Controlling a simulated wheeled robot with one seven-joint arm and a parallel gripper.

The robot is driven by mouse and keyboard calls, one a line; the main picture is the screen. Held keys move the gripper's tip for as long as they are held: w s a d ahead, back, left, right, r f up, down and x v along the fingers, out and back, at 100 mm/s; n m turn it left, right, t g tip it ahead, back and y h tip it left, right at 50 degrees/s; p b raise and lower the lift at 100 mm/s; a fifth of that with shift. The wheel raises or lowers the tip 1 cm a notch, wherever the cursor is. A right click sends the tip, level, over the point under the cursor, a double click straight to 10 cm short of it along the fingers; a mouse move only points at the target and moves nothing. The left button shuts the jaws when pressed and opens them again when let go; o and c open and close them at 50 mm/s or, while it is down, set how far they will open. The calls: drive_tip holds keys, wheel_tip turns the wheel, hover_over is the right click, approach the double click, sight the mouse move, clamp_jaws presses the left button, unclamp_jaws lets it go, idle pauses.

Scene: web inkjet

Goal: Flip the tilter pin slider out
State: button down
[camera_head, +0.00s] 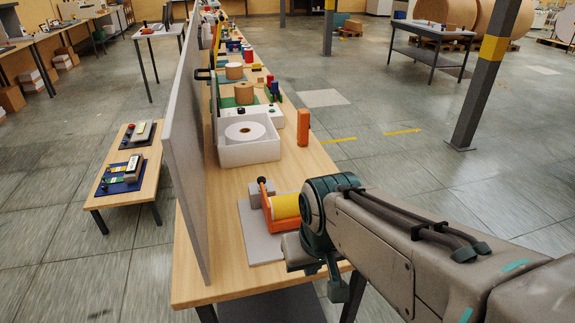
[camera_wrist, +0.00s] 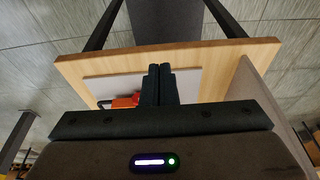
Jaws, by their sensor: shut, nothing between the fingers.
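The tilter (camera_head: 283,206) stands on a grey plate (camera_head: 256,245) near the front end of the bench in the head view. It has an orange bracket, a yellow roll and a grey block. A black knob (camera_head: 262,180) tops a thin orange arm at its left. I cannot tell which part is the pin slider. In the wrist view, my gripper (camera_wrist: 160,72) is shut and empty, with its fingers together over the grey plate. Orange parts (camera_wrist: 124,101) of the tilter show just left of the fingers; the rest is hidden behind my gripper. My arm covers the tilter's right side in the head view.
A tall grey panel (camera_head: 184,140) runs along the bench's left side. A white box with a roll (camera_head: 248,153) and an orange block (camera_head: 303,127) stand behind the tilter. The wooden bench top (camera_head: 225,180) is bare between panel and plate. Open floor lies to the right.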

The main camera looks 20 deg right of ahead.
drive_tip(key=shift+d, duration=0.2)
drive_tip(key=w+a+r+m+t+y, duration=0.1)
drive_tip(key=w+a+m+y, duration=0.15)
drive_tip(key=w, duration=0.45)
drive_tip(key=w+a+r+m+t+y, duration=0.1)
drive_tip(key=w+a+m+t+y, duration=0.15)
drive_tip(key=w, duration=0.35)
drive_tip(key=w+d+m+t+h, duration=0.1)
drive_tip(key=w+d+m, duration=0.1)
drive_tip(key=w+m, duration=0.1)
drive_tip(key=w+d+f+m+t+h, duration=0.1)
drive_tip(key=w+d+m, duration=0.1)
drive_tip(key=w, duration=0.4)
drive_tip(key=w+d+f+m+t+p, duration=0.1)
drive_tip(key=w+d+m, duration=0.1)
drive_tip(key=w+m, duration=0.3)
drive_tip(key=shift+f+h, duration=0.1)
drive_tip(key=shift+h, duration=0.3)
drive_tip(key=shift+a, duration=0.1)
